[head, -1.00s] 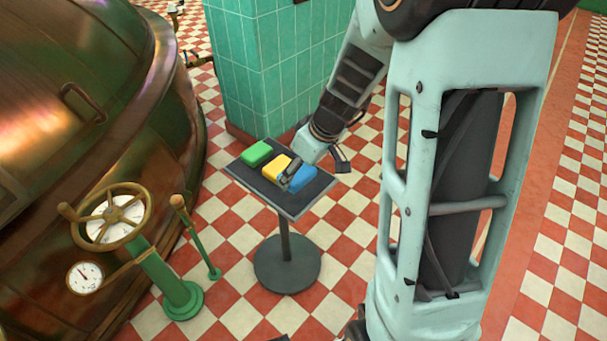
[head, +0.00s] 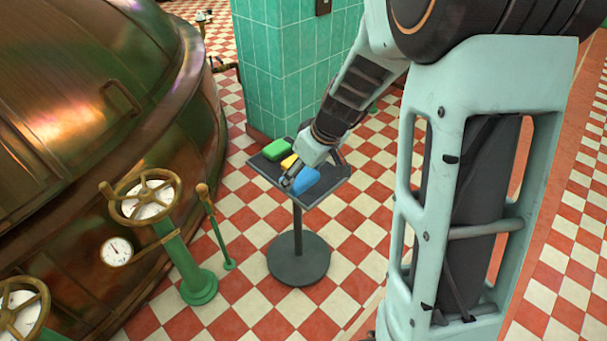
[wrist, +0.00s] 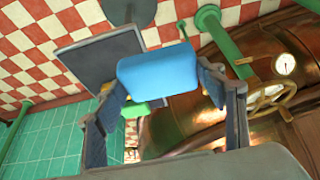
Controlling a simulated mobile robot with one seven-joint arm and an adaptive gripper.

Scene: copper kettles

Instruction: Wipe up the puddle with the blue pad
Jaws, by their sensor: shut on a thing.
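My gripper (head: 292,182) is shut on the blue pad (head: 304,181), over the near part of a small dark stand top (head: 334,184). In the wrist view the blue pad (wrist: 158,70) sits between the two fingers of my gripper (wrist: 160,95), and the stand top (wrist: 88,62) shows behind it. The pad appears to be held clear of the top, though the gap is hard to judge. I see no puddle in either view.
A green pad (head: 278,149) and a partly hidden yellow pad (head: 290,161) lie on the stand top. A large copper kettle (head: 90,110) and a green valve post with a handwheel (head: 146,200) stand at left. A tiled pillar (head: 285,70) rises behind. Checkered floor lies open around the stand.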

